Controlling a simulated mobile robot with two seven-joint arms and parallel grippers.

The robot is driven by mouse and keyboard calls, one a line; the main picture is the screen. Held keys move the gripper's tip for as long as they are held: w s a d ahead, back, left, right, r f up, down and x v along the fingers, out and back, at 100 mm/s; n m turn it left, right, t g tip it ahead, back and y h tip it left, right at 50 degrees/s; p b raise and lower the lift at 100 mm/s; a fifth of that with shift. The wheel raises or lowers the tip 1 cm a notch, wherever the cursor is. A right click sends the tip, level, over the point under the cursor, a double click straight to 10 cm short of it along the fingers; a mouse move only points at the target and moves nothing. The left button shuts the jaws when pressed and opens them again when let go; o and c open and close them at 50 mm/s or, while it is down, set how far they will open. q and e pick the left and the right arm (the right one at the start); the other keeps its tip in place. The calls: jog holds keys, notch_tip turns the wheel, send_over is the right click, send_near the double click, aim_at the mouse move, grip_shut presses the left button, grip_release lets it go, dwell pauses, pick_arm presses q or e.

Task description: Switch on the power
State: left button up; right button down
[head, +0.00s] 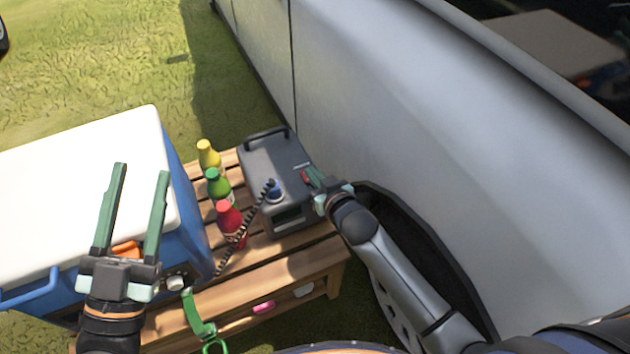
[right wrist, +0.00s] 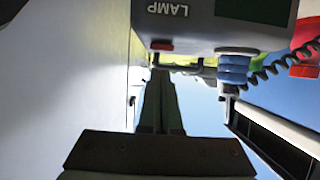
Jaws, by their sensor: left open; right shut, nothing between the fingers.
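The dark grey power box (head: 268,160) stands on the wooden bench, with a handle on top. A red switch (head: 305,176) sits on its right part; it also shows as a small red piece (right wrist: 160,46) near the LAMP label in the right wrist view. A blue plug (head: 274,190) with a coiled black cable is on the box, also seen in the right wrist view (right wrist: 236,70). My right gripper (head: 312,175) is shut and empty, its tips close to the switch; contact is unclear. My left gripper (head: 142,167) is open and empty above the cooler.
Yellow (head: 208,157), green (head: 218,186) and red (head: 229,219) bottles stand left of the box. A blue and white cooler (head: 60,190) is further left. A silver vehicle (head: 400,110) is close on the right. The slatted bench (head: 290,268) has bare room in front.

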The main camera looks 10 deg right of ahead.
pick_arm(q)
jog(key=s+d+r+m+h+b, duration=0.1)
jog(key=s+r+m+h, duration=0.3)
jog(key=r+h, duration=0.1)
jog(key=shift+s+r+m+t+h, duration=0.3)
jog(key=shift+r+h, duration=0.1)
jog(key=shift+r, duration=0.15)
pick_arm(e)
jog(key=shift+s+f, duration=0.1)
jog(key=shift+f, duration=0.7)
pick_arm(q)
jog(key=shift+d, duration=0.1)
pick_arm(e)
jog(key=shift+s+f, duration=0.1)
jog(key=shift+f, duration=0.35)
pick_arm(q)
jog(key=shift+w, duration=0.1)
pick_arm(e)
jog(key=shift+r+p, duration=0.8)
jog(key=shift+p, duration=0.15)
pick_arm(q)
jog(key=shift+r, duration=0.95)
